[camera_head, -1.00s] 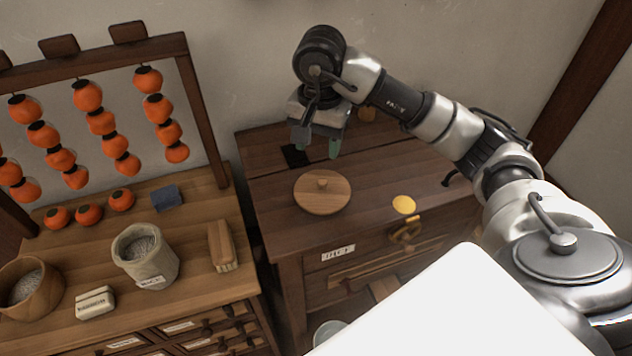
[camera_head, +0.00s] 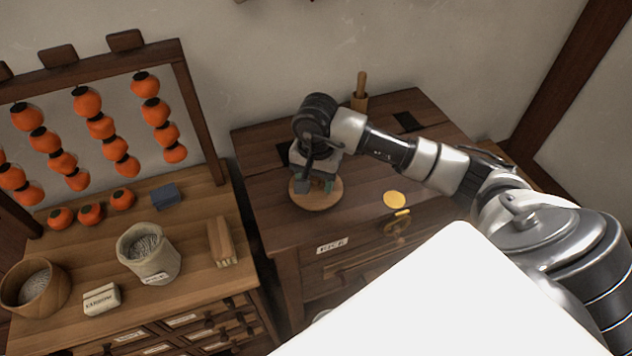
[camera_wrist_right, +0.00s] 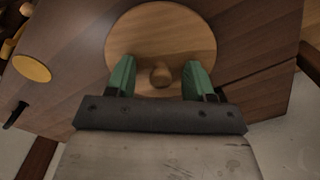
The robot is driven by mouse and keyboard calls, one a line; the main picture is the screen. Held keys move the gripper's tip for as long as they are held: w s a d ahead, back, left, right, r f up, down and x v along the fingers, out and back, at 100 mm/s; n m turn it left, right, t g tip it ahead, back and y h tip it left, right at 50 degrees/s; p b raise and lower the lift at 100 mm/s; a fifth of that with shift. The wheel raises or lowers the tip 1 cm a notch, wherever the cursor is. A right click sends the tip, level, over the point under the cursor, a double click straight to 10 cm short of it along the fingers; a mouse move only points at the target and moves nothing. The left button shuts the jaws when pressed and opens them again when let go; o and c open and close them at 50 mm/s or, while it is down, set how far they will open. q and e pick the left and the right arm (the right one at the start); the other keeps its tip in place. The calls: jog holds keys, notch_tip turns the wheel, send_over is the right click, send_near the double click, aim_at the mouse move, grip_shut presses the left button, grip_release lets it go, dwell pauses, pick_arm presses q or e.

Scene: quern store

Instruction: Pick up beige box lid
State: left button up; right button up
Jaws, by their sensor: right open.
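The beige box lid (camera_head: 322,203) is a round light-wood disc with a small knob, lying on the dark wooden cabinet top. In the right wrist view the lid (camera_wrist_right: 160,32) shows with its knob (camera_wrist_right: 160,74) between the green fingers. My right gripper (camera_head: 315,186) is over the lid and hides much of it in the head view. In the wrist view the right gripper (camera_wrist_right: 159,82) is open, one finger on each side of the knob, apart from it. Whether the fingers touch the disc cannot be told. My left gripper is not in view.
A yellow disc (camera_head: 395,200) lies right of the lid. A wooden pestle-like handle (camera_head: 361,88) stands at the back. The left counter holds a stone pot (camera_head: 148,254), a wooden bowl (camera_head: 36,287) and a brush (camera_head: 221,243). Orange fruit strings hang from a rack (camera_head: 183,110).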

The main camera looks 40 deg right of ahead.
grip_shut()
jog(key=shift+r, duration=0.1)
